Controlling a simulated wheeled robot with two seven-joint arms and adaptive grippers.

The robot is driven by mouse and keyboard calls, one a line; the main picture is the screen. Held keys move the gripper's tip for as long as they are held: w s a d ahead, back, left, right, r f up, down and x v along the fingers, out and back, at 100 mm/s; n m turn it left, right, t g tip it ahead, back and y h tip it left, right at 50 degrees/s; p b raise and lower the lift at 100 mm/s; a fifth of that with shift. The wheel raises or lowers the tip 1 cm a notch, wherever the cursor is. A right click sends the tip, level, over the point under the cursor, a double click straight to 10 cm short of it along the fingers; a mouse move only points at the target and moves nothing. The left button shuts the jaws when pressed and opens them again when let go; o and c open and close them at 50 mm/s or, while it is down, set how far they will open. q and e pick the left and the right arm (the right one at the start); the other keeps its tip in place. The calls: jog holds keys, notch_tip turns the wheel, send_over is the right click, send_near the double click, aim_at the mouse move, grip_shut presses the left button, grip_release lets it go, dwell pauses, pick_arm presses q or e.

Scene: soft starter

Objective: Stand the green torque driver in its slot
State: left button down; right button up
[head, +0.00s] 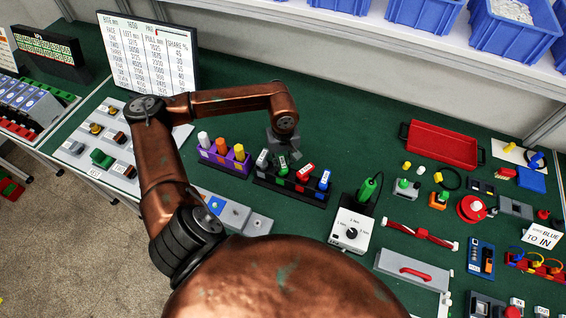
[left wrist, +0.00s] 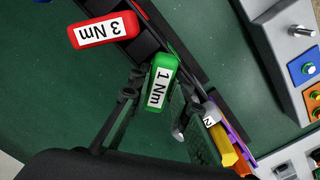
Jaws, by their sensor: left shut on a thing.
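The green torque driver (left wrist: 160,82), labelled 1 Nm, is between the fingers of my left gripper (left wrist: 155,100) in the left wrist view. In the head view, my left gripper (head: 287,155) is over the black rack (head: 258,180), and a little green of the driver (head: 283,171) shows under it. The gripper is shut on the driver. The driver's lower end and its slot are hidden, so I cannot tell how deep it sits. My right gripper is not in view.
A blue driver (head: 324,181) stands at the rack's right end and a grey one (head: 262,157) at its left. A purple rack (head: 222,160) with several coloured pieces is close by on the left. A white dial box (head: 351,230) stands to the right. Green mat behind the racks is clear.

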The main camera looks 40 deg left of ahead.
pick_arm(q)
jog(key=c, duration=1.7)
grip_release()
notch_tip(320, 180, up, 12)
jog(key=shift+f, duration=0.1)
